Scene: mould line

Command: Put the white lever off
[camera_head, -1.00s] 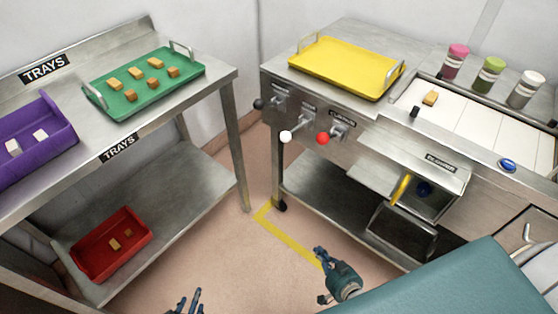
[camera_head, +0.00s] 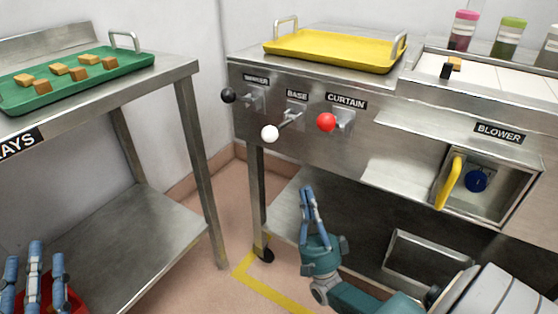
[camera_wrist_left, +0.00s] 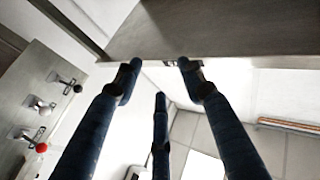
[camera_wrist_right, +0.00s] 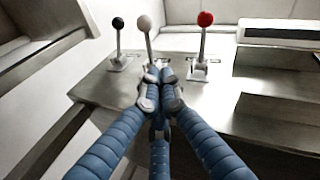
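The white lever (camera_head: 270,133) sits on the metal front panel under the label BASE, its knob sticking out to the lower left of its mount. It also shows in the right wrist view (camera_wrist_right: 145,24), standing just beyond my fingertips. My right gripper (camera_head: 307,190) points up, below and right of the white knob, apart from it in the head view. Its fingers (camera_wrist_right: 158,88) are drawn together with nothing seen in them. My left gripper (camera_head: 35,250) is at the lower left by the tray table. Its fingers (camera_wrist_left: 160,75) are spread and empty.
A black lever (camera_head: 228,95) and a red lever (camera_head: 326,122) flank the white one. A yellow tray (camera_head: 335,48) lies above the panel. The blower recess has a yellow handle (camera_head: 449,183) and blue knob (camera_head: 476,180). The tray table (camera_head: 185,68) stands left, with a floor gap between.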

